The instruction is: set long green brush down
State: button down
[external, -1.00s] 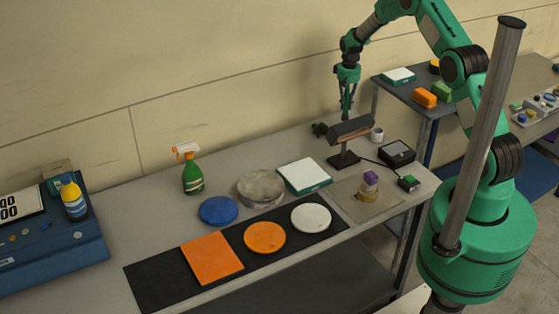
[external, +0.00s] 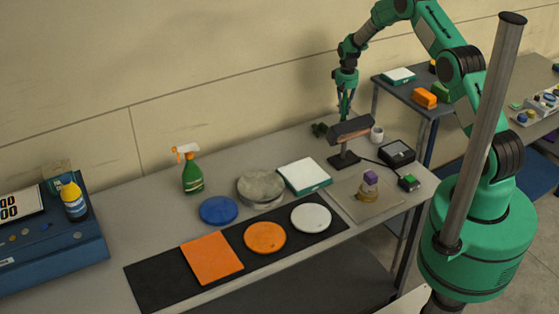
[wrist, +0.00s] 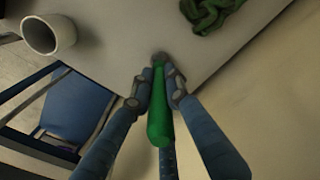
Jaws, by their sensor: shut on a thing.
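My gripper (external: 345,112) is over the back of the grey workbench, behind the dark lamp-like fixture. In the wrist view my gripper (wrist: 158,88) is shut on the long green brush (wrist: 159,115), whose green handle lies between the two fingers. The handle points toward the camera, and its far end is at the fingertips near the bench surface. I cannot tell whether it touches the bench. In the external view the brush is not clearly distinguishable, and the fixture hides what is below the fingertips.
A dark fixture (external: 351,129) stands right in front of my gripper. A crumpled green thing (external: 320,129) lies to its left, also in the wrist view (wrist: 208,12). A white cup (external: 377,135) stands to the right. Bare bench (external: 225,158) lies behind the spray bottle (external: 193,175).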

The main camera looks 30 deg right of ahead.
aim_at(346, 93)
jog(key=shift+f, duration=0.2)
jog(key=shift+f, duration=0.15)
jog(key=c, duration=1.7)
grip_release()
notch_tip(346, 93, up, 11)
jog(key=shift+r+b, duration=0.1)
jog(key=shift+b, duration=0.65)
jog(key=shift+r, duration=0.6)
